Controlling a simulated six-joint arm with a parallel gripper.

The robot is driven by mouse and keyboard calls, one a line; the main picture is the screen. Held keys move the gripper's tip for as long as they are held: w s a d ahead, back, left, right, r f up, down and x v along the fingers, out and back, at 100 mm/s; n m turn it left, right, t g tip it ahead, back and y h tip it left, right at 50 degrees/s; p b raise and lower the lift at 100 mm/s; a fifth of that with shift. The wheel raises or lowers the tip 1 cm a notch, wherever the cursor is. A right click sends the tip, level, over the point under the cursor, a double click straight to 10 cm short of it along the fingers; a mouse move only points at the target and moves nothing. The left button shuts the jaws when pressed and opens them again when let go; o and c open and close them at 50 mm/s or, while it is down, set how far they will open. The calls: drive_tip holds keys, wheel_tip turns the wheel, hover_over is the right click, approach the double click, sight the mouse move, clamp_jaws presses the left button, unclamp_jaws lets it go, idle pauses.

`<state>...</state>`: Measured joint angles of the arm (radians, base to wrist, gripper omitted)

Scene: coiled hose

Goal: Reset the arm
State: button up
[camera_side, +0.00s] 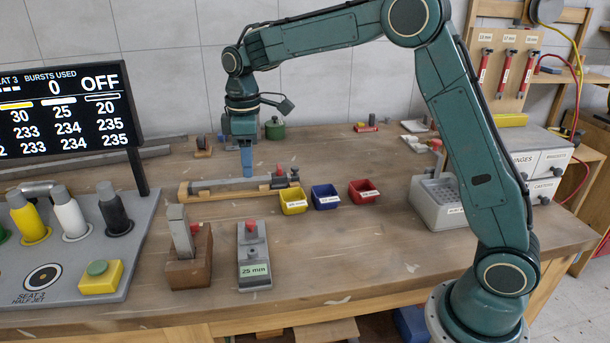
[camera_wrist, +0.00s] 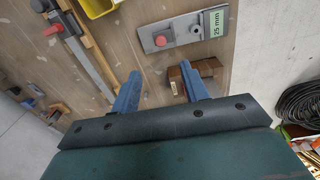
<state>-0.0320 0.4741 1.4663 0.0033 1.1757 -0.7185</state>
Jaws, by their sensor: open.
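My gripper (camera_side: 247,162) hangs pointing down on my green arm, above the back middle of the wooden bench. In the side view it is in front of or over the long wooden rail fixture; the exact height is hard to tell. In the wrist view my gripper (camera_wrist: 160,88) shows two blue fingers spread apart with nothing between them. Beyond the fingers lie the bench top, a brown block (camera_wrist: 205,72) and a grey plate with a red knob and a "25 mm" label (camera_wrist: 185,30).
A wooden rail fixture (camera_side: 205,192) lies under my gripper. Yellow (camera_side: 293,205), blue (camera_side: 325,202) and red (camera_side: 364,196) bins stand to its right. The brown block (camera_side: 190,270) and labelled plate (camera_side: 254,272) stand nearer the front. A control panel (camera_side: 60,285) is at left. A coiled hose (camera_wrist: 298,103) shows in the wrist view.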

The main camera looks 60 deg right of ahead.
drive_tip(key=s+d+r+m+t, duration=0.1)
drive_tip(key=s+r+m, duration=0.1)
drive_tip(key=s+r, duration=0.45)
drive_tip(key=s+r+m+t, duration=0.2)
drive_tip(key=s+r, duration=0.1)
drive_tip(key=s, duration=0.7)
drive_tip(key=s+f+m+t, duration=0.1)
drive_tip(key=s+f+m, duration=0.1)
drive_tip(key=s, duration=0.6)
drive_tip(key=s+f+m+t, duration=0.1)
drive_tip(key=s+m, duration=0.1)
drive_tip(key=s, duration=0.5)
drive_tip(key=shift+s+d+f+m, duration=0.3)
drive_tip(key=shift+s+f, duration=0.05)
drive_tip(key=shift+f, duration=0.05)
